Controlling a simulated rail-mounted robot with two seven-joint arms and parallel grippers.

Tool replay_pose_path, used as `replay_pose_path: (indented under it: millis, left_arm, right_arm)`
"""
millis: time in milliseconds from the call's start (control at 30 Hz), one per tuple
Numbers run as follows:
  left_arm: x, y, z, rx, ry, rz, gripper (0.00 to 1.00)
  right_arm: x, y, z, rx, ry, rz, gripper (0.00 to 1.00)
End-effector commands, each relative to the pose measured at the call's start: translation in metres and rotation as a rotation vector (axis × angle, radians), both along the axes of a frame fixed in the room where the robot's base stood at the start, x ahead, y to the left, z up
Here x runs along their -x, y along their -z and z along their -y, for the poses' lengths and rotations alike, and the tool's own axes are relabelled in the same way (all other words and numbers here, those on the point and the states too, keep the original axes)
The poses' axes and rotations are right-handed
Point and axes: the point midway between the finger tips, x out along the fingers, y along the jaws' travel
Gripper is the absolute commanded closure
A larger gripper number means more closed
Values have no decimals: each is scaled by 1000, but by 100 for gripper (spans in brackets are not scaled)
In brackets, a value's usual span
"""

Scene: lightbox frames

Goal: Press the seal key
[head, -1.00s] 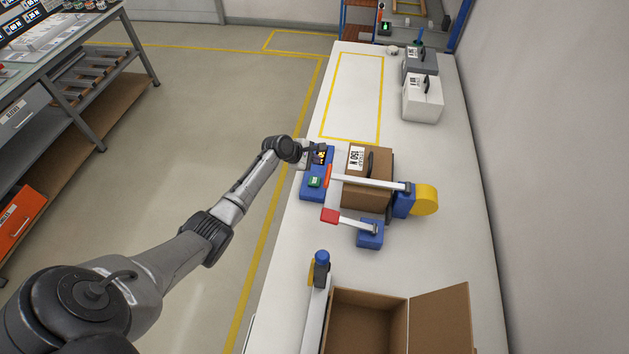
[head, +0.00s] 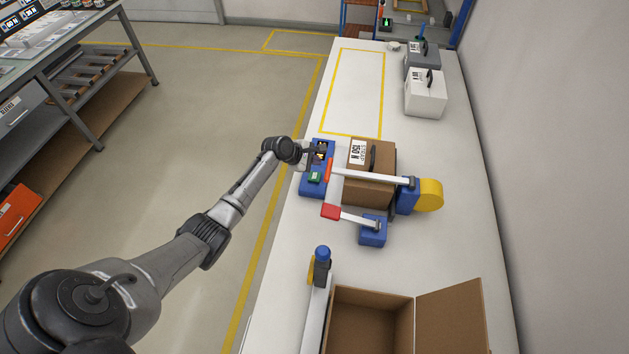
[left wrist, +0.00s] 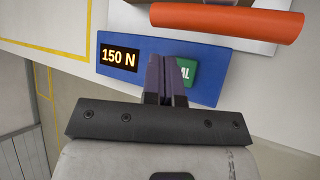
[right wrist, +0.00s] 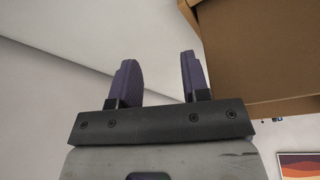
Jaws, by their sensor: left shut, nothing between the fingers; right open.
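The green seal key (head: 315,177) is on a blue panel (head: 309,190) at the table's left edge. The panel's display reads "150 N" (left wrist: 119,58). My left gripper (head: 317,153) is shut and empty, over the panel between display and key. In the left wrist view its fingertips (left wrist: 166,62) overlap the key's left side; I cannot tell whether they touch it. My right gripper (right wrist: 158,60) is open and empty, out of the head view.
A closed carton (head: 383,188) labelled "150 N" stands right of the panel, under a bar with an orange handle (head: 329,169). A red-tipped lever (head: 330,211) is nearer. An open carton (head: 370,325) is at the front. A yellow-outlined area (head: 355,95) behind is clear.

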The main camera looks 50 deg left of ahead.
Motion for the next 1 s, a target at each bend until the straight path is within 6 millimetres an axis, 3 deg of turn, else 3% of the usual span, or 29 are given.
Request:
replay_pose_path:
  millis: [33,200,500,1000]
  left_arm:
    - [0,13,0,-1,0,0,100]
    - [0,30,0,-1,-1,-1,100]
    - [0,49,0,1,-1,0,100]
    - [0,49,0,0,0,0,100]
  right_arm:
    - [0,15,0,1,-1,0,57]
    - [0,37,2,5,-4,0,57]
    - [0,43,3,10,-6,-2,57]
    - [0,42,1,3,-2,-1,57]
